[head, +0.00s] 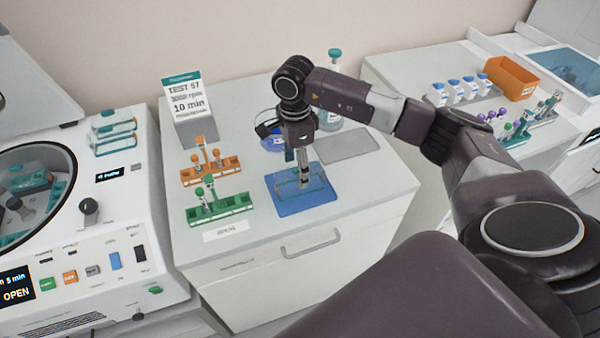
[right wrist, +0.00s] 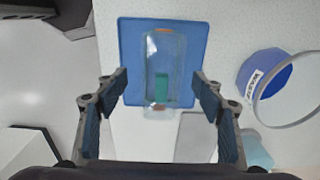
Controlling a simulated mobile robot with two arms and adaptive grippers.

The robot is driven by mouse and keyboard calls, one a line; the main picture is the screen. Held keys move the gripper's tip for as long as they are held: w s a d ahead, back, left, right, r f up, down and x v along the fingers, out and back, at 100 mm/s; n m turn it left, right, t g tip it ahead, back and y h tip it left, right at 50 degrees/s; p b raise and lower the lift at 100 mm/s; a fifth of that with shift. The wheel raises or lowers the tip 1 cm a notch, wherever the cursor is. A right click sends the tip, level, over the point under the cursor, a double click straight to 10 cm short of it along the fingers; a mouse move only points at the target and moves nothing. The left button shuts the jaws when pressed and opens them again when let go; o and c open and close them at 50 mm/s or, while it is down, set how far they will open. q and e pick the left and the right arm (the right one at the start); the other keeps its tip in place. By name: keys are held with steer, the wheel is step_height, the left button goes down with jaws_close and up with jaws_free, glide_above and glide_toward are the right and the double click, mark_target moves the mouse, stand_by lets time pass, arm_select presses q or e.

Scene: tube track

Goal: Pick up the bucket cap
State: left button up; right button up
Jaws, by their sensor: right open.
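A clear bucket cap (right wrist: 163,70) with a teal block at its middle lies on a blue mat (right wrist: 196,45). In the head view the cap (head: 318,184) shows as a faint clear outline on the blue mat (head: 290,209), partly hidden by my gripper. My right gripper (head: 303,180) points down over it. In the right wrist view my right gripper (right wrist: 161,88) is open, with one finger to each side of the cap and a visible gap on both sides. Its height above the cap is hard to tell. My left gripper is not in view.
A green rack (head: 228,208) and an orange rack (head: 212,172) with tubes stand left of the mat. A blue round container (head: 268,131) and a grey pad (head: 345,146) lie behind it. A centrifuge (head: 100,230) stands at the left, with teal-edged clear pieces (head: 114,130) on top.

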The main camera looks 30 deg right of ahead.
steer(key=shift+w+f+p, duration=0.15)
steer(key=shift+f+p, duration=0.45)
steer(key=shift+f, duration=1.2)
steer(key=c, duration=1.2)
